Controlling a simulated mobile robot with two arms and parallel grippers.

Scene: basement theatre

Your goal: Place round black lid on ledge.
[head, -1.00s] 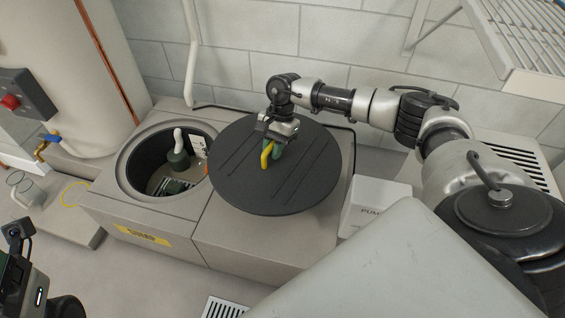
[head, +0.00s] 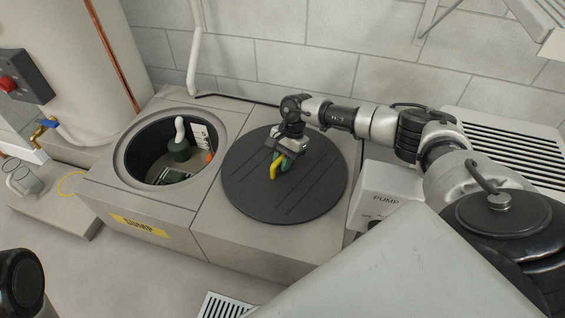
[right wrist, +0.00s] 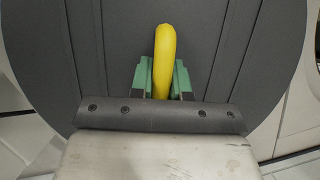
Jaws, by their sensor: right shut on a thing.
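The round black lid (head: 300,196) lies over the grey ledge (head: 212,222), to the right of the open round sump pit (head: 128,168). It looks flat; whether it touches the ledge I cannot tell. My right gripper (head: 279,166) is shut on the lid's yellow handle (head: 273,172). In the right wrist view, the yellow handle (right wrist: 163,62) stands between the green fingertips (right wrist: 161,82), with the ribbed lid (right wrist: 225,50) behind it. A dark rounded part of mine shows at the lower left of the head view, but the left gripper's fingers do not show.
A white box marked PUMP (head: 385,198) is right of the lid. A white pipe (head: 194,50) rises behind.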

